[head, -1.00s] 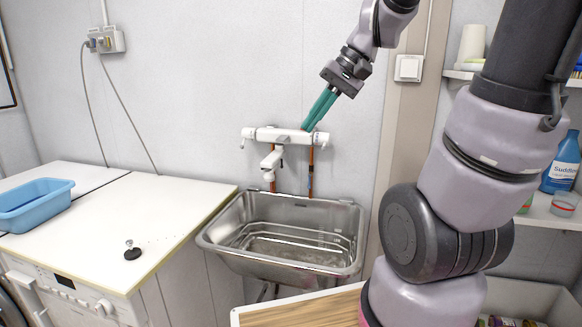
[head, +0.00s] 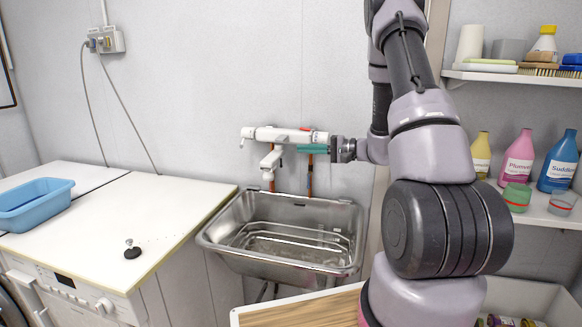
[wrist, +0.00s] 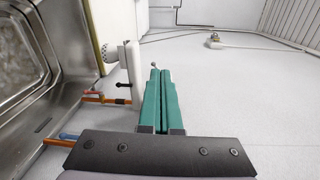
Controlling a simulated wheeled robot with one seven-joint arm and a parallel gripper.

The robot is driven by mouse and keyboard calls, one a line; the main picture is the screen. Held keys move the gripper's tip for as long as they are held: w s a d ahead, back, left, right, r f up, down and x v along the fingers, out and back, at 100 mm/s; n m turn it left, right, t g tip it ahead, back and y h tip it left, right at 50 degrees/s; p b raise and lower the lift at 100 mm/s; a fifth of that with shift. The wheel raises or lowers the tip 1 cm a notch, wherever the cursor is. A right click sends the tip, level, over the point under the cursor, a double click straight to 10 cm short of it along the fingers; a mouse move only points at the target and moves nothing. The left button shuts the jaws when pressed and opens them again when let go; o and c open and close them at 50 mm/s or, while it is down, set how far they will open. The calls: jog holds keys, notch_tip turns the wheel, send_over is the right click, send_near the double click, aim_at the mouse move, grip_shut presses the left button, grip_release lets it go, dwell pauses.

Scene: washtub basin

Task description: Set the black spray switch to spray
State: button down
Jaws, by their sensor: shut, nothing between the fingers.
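The white tap (head: 285,135) is mounted on the wall above the steel basin, with its spout hanging down. My gripper (head: 299,149), with green fingers, is level and points left, just below the right part of the tap body. The fingers are shut and empty; they also show in the wrist view (wrist: 155,72). There the white tap (wrist: 133,66) lies just left of the fingers, with a gap in between. A small black lever (wrist: 123,85), seemingly the spray switch, sticks out from the tap. I cannot make it out in the head view.
The steel basin (head: 212,238) is below the tap. Copper pipes (head: 310,175) run down the wall beneath it. A white counter (head: 120,215) with a blue tub (head: 35,205) and a small black stopper (head: 132,252) is at left. Shelves with bottles (head: 517,158) are at right.

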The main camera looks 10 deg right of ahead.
aim_at(281, 163)
jog(key=w+d+f+m+t+h, duration=0.2)
jog(key=w+d+f+t+h, duration=0.1)
jog(key=d+f, duration=0.4)
notch_tip(281, 163, down, 2)
jog(key=shift+w+d+f+m+t, duration=0.15)
jog(key=shift+w+d+m+t, duration=0.25)
jog(key=shift+w+t, duration=0.45)
jog(key=shift+s, duration=0.1)
jog(key=w+a, duration=0.5)
jog(key=a, duration=0.5)
jog(key=shift+w, duration=0.4)
jog(key=shift+a, duration=0.1)
